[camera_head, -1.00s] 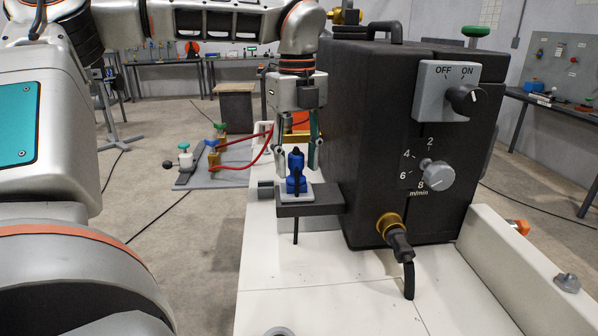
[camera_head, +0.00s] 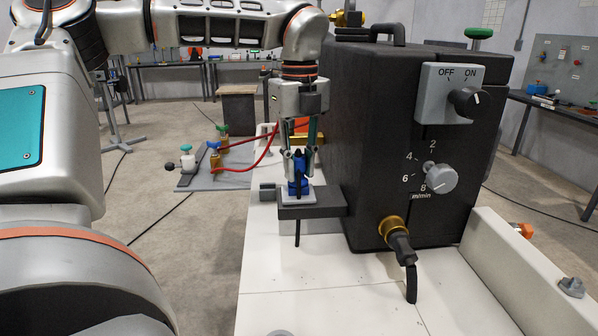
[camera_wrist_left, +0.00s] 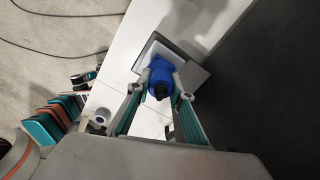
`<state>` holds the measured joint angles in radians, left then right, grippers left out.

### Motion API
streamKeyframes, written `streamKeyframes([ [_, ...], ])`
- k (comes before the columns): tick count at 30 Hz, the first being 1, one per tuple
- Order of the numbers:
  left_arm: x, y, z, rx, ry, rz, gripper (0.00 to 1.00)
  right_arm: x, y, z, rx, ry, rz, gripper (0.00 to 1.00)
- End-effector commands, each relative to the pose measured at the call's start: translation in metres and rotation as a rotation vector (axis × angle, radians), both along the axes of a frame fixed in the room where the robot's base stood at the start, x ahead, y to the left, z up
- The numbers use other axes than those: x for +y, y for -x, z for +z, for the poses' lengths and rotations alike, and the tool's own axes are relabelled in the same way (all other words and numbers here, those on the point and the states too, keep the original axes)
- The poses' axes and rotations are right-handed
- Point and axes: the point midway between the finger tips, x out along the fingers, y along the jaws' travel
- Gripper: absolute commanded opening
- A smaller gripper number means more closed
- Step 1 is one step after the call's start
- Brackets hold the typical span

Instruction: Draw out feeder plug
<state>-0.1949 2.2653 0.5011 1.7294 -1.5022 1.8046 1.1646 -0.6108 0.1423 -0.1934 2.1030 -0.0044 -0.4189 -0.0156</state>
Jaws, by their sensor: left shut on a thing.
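The blue plug (camera_head: 298,188) stands upright in a pale square socket plate (camera_head: 298,199) on a dark bracket (camera_head: 322,206) at the left side of the black control box. My left gripper (camera_head: 299,160) points down from above with its fingers closed on the upper part of the plug. In the left wrist view the blue plug (camera_wrist_left: 161,76) sits between the two fingertips (camera_wrist_left: 163,88), above the pale plate. The plug's lower end is hidden in the socket. My right gripper is not in view.
The black control box (camera_head: 375,130) stands close to the right of my left gripper, with a switch and a speed knob (camera_head: 441,178). A black cable plug in a brass socket (camera_head: 392,228) is on its front. Red hoses (camera_head: 250,157) lie behind left.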

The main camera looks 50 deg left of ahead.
Motion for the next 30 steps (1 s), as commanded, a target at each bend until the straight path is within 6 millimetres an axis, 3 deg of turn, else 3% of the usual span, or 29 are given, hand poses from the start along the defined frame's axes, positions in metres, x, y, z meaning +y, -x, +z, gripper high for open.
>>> streamKeyframes([
  [17, 0.0, 0.0, 0.01, -0.004, -0.001, 0.001, 0.0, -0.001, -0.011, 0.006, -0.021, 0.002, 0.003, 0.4],
  [30, 0.0, 0.0, 0.019, -0.005, -0.002, 0.001, 0.0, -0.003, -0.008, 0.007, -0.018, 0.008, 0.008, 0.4],
])
